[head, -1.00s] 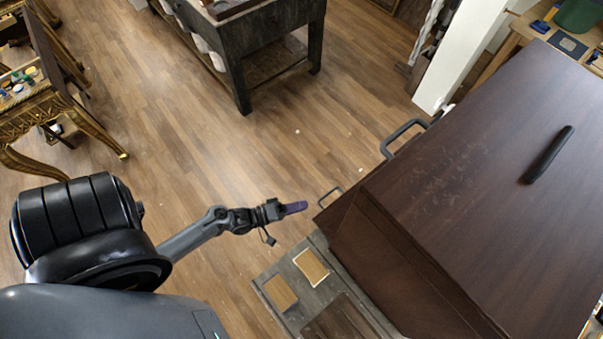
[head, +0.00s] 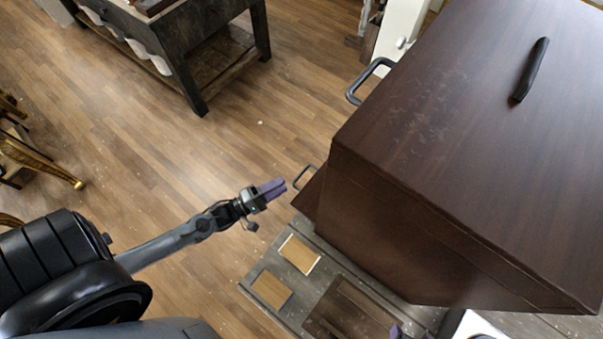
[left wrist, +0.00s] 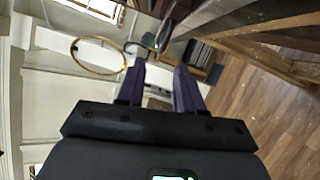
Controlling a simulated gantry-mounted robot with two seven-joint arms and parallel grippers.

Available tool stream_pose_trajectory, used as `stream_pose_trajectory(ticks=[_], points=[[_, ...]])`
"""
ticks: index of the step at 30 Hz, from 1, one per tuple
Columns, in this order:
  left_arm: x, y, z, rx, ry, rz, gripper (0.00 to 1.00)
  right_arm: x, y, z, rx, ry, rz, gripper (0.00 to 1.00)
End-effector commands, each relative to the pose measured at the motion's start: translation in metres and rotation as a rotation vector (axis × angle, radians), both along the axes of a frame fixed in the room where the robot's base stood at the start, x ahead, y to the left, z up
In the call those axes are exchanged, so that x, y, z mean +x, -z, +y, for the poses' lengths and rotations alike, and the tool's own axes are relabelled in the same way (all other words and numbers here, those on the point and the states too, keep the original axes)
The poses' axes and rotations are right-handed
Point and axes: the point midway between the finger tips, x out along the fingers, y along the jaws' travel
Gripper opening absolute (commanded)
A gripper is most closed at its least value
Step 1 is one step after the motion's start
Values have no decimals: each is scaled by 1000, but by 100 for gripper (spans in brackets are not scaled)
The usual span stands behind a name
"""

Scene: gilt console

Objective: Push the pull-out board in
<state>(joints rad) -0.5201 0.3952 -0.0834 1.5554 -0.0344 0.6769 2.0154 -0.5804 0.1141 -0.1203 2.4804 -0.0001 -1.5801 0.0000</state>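The pull-out board (head: 311,196) is a thin dark wooden panel. It sticks out to the left from the lower left side of the large dark wooden cabinet (head: 440,140), with a small metal handle (head: 303,177) at its outer edge. My left gripper (head: 275,188) has purple fingers and is just left of the board, apart from it as far as I can tell. In the left wrist view its fingers (left wrist: 160,85) are spread with nothing between them. A purple fingertip of my right gripper (head: 396,331) shows at the bottom edge; the rest is hidden.
A larger dark handle (head: 368,80) juts from the cabinet's far left side, and a dark bar handle (head: 530,70) lies on top. A low grey surface with flat tan panels (head: 299,254) is below the cabinet. A dark workbench (head: 190,45) stands at the back. Floor between is clear.

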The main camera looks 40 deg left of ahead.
Motion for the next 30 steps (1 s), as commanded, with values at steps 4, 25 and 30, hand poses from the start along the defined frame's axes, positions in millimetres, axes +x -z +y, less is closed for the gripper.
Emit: stream_pose_trajectory(ticks=[4, 25, 30], points=[[24, 0, -8, 1, 0, -5, 36, 0, 10, 0, -1, -1, -1, 78], [85, -7, -28, 2, -1, 0, 36, 0, 32, -2, -9, -5, 1, 78], [84, -7, -28, 2, -1, 0, 36, 0, 32, -2, -7, -4, 0, 78]])
